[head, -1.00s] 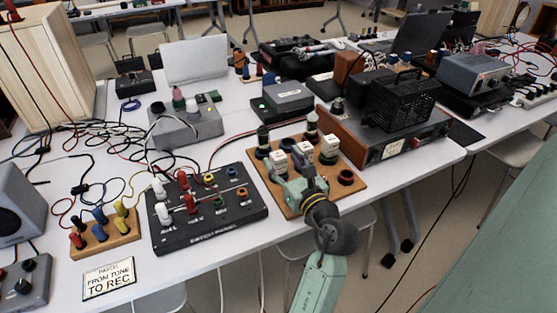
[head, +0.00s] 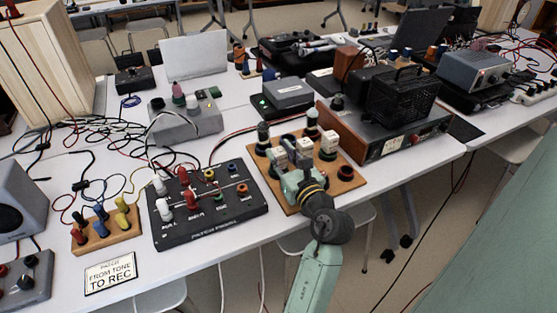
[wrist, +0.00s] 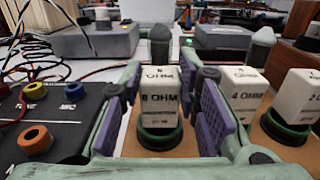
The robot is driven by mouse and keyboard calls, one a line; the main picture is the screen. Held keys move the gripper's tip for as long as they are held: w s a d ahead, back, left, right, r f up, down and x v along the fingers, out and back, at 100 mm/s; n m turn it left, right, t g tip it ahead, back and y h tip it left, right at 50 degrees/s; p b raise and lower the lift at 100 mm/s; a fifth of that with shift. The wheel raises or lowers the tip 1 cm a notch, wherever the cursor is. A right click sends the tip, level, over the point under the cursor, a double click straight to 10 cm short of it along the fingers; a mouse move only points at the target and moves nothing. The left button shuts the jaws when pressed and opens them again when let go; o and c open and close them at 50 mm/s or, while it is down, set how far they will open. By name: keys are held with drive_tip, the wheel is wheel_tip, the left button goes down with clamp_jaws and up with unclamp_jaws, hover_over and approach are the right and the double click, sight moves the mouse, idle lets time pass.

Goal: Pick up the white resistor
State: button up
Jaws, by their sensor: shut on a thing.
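The white resistor marked 8 OHM (wrist: 159,104) stands upright in a green ring on the wooden board (head: 347,187). It also shows in the head view (head: 278,158), partly behind my gripper. My gripper (head: 290,172) reaches over the board's front edge. In the wrist view its purple pads (wrist: 160,118) stand on both sides of the 8 OHM resistor, and it is shut on it. The resistor's base still looks seated in its ring. A white block marked 4 OHM (wrist: 239,95) stands just to the right, and another white block (wrist: 296,97) stands beyond it.
A black patch panel (head: 208,222) with white and red plugs lies left of the board. Grey-capped posts (wrist: 160,47) rise behind the resistors. A wood-sided amplifier (head: 395,148) stands right of the board. Loose cables cover the table at left.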

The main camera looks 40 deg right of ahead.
clamp_jaws()
drive_tip(key=shift+r, duration=0.1)
